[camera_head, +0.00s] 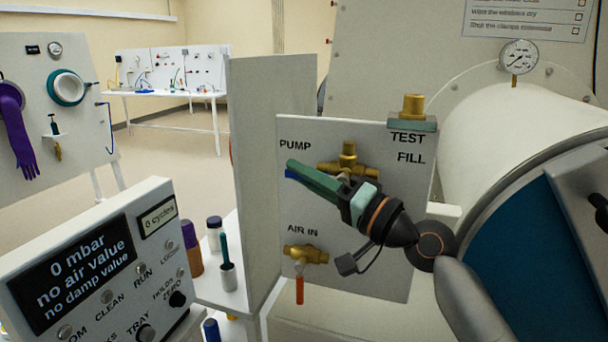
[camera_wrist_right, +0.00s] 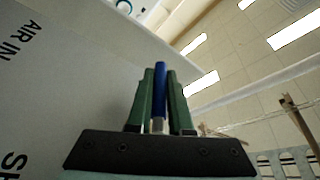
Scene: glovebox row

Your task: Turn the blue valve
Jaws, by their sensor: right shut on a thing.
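The blue valve is a brass fitting (camera_head: 347,158) on the white panel beside the PUMP label. Its blue lever (camera_head: 290,174) shows only as a small end at the left in the head view; my fingers hide the rest. In the right wrist view the blue lever (camera_wrist_right: 159,90) stands between the two green fingers. My right gripper (camera_head: 292,167) is shut on this lever, with its fingers pointing left across the valve. My left gripper is not in view.
Below, an AIR IN brass valve (camera_head: 305,254) has a red lever hanging down. A grey upright board (camera_head: 270,170) stands close to the left of the panel. A display console (camera_head: 90,265) is at lower left. A large white cylinder (camera_head: 520,140) is at the right.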

